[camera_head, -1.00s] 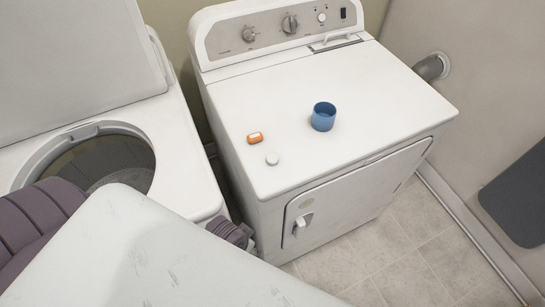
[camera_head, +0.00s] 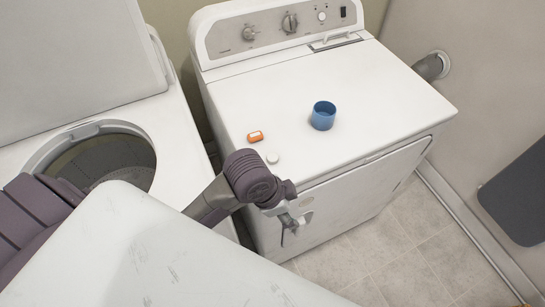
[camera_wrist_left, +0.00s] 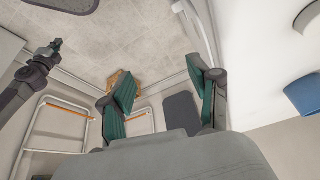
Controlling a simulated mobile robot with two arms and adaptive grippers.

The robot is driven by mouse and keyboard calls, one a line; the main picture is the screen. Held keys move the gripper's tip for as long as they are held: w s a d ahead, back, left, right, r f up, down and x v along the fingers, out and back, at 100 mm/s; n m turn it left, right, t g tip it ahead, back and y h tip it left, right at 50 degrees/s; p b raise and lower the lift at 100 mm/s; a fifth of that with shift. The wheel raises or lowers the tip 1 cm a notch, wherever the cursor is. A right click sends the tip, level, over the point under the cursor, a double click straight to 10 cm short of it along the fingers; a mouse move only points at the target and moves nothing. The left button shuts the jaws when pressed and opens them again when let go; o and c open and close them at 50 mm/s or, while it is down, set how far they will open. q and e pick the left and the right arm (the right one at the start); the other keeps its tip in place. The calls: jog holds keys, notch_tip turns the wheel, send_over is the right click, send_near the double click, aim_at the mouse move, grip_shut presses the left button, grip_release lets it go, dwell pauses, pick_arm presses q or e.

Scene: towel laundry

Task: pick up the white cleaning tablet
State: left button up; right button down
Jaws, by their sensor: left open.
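The white cleaning tablet (camera_head: 272,158) is a small round disc lying flat on the dryer top (camera_head: 385,110), near its front left edge. My left gripper (camera_head: 294,228) is in front of the dryer's front face, lower than the tablet and apart from it, with its wrist just below the tablet in the picture. In the left wrist view the green-padded fingers (camera_wrist_left: 163,88) are spread with nothing between them. The tablet does not show in the left wrist view. A dark jointed arm at the left of that view looks like my right arm; its finger state is unclear.
An orange-and-white item (camera_head: 255,136) lies just behind the tablet. A blue cup (camera_head: 323,115) stands to the right and also shows in the left wrist view (camera_wrist_left: 304,95). An open washer (camera_head: 100,150) stands left. The dryer top's right side is clear.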

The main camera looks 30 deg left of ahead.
pick_arm(q)
jog(key=w+r+m+g+y, duration=0.1)
jog(key=w+r+m+g, duration=0.1)
jog(key=w+r+m, duration=0.35)
jog(key=w+a+r+m+g+y, duration=0.2)
jog(key=w+a+r+m+y, duration=0.1)
jog(key=w+a+r+m, duration=0.6)
jog(key=n+p, duration=0.1)
jog(key=n, duration=0.1)
send_over(273, 160)
notch_tip(273, 160, down, 9)
jog(key=shift+w+f, duration=0.1)
jog(key=shift+w, duration=0.05)
notch_tip(273, 160, down, 5)
jog(key=shift+r+p, duration=0.15)
jog(key=shift+p, duration=1)
jog(key=shift+f, duration=0.3)
jog(key=c, duration=1)
